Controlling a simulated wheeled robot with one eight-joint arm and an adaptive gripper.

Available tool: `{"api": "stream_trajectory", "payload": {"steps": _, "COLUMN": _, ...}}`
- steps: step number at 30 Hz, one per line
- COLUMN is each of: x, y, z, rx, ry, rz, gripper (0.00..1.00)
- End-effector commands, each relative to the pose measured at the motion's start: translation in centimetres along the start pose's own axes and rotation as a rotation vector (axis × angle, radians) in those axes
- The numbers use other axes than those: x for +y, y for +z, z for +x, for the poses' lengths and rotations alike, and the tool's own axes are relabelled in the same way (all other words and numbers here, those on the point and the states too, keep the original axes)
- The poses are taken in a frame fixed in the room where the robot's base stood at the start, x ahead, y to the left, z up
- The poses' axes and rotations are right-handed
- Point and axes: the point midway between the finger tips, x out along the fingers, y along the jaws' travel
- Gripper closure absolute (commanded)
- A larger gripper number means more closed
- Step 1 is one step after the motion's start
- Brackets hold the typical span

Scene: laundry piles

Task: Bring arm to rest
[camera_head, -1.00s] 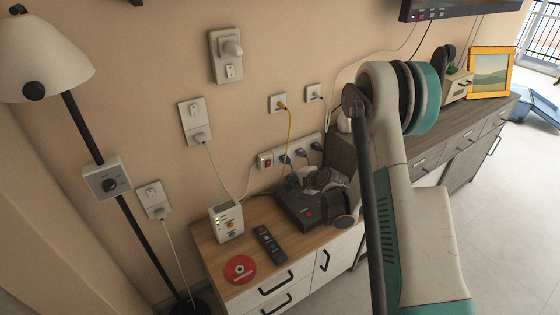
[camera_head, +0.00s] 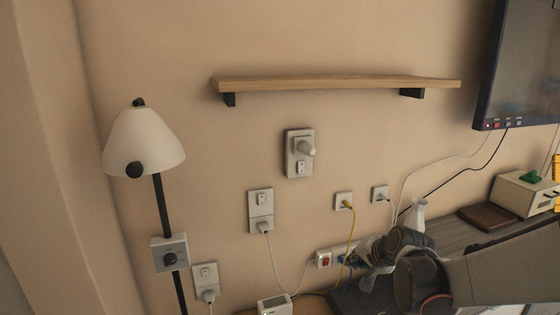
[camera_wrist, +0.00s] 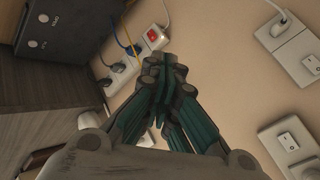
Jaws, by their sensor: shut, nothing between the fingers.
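My gripper (camera_wrist: 160,75) shows in the wrist view, its teal and grey fingers drawn together with nothing between them. It points at the wall near a power strip (camera_wrist: 142,48) with a red switch. In the head view, part of my arm (camera_head: 510,268) reaches in from the lower right, in front of the cabinet and power strip.
A floor lamp (camera_head: 145,140) stands at the left. A wooden shelf (camera_head: 335,83) is on the wall, with a screen (camera_head: 522,65) at the right. A cream box (camera_head: 522,194) stands on the grey cabinet. The wall between lamp and screen carries several sockets and cables.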

Motion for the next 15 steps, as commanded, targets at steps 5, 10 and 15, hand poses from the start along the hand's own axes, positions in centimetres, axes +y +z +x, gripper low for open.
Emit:
{"api": "stream_trajectory", "payload": {"steps": 5, "x": -0.5, "y": 1.9, "z": -5.3, "rx": -0.008, "ry": 0.039, "rz": -0.130, "gripper": 1.00}}
{"api": "stream_trajectory", "payload": {"steps": 10, "x": -0.3, "y": 3.9, "z": -9.8, "rx": -0.016, "ry": 0.076, "rz": -0.254, "gripper": 1.00}}
{"api": "stream_trajectory", "payload": {"steps": 15, "x": 0.5, "y": 6.2, "z": -14.0, "rx": -0.026, "ry": 0.114, "rz": -0.376, "gripper": 1.00}}
